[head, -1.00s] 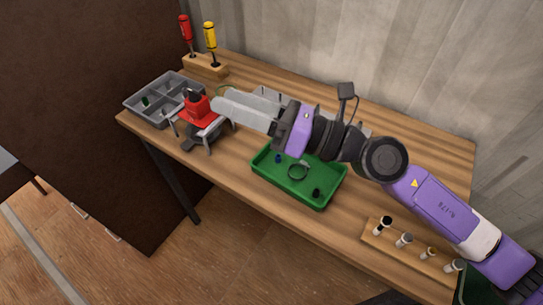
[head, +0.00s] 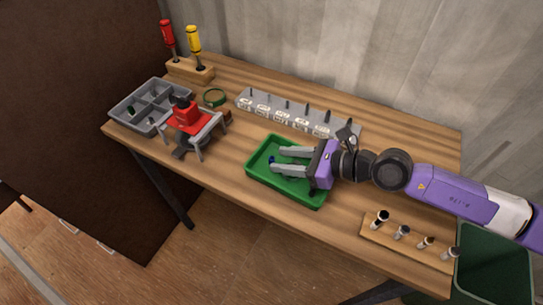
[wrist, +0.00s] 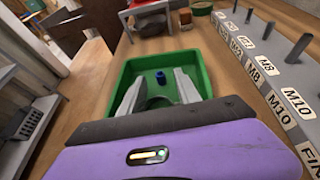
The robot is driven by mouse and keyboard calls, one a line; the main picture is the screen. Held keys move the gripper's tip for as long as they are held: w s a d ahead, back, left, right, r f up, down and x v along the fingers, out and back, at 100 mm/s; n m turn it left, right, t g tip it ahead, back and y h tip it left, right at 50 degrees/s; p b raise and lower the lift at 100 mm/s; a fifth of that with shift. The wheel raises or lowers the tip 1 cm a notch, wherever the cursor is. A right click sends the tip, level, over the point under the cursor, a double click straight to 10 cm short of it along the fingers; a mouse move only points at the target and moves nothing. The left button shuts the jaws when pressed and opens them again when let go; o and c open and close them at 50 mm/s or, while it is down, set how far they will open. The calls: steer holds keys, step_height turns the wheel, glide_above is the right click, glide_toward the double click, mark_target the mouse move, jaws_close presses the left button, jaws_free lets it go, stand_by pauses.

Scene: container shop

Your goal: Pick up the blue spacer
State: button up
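The blue spacer (head: 271,160) is a small dark blue cylinder in the green tray (head: 262,183). In the wrist view the spacer (wrist: 161,77) stands on the floor of the tray (wrist: 203,75), toward its far side. My gripper (head: 281,161) is open and empty over the tray, with its fingertips close to the spacer. In the wrist view my gripper (wrist: 159,80) has a finger on each side of the spacer's line. I cannot tell how high the fingertips are. A ring in the tray is partly hidden by the gripper.
A labelled grey peg rack (head: 285,112) stands behind the tray. A red clamp fixture (head: 187,115), a grey divided bin (head: 122,113) and a screwdriver block (head: 190,70) are left. A wooden strip (head: 408,243) with several pegs lies at front right.

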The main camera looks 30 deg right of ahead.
mark_target(272, 160)
steer(key=shift+x, duration=1.2)
jaws_close()
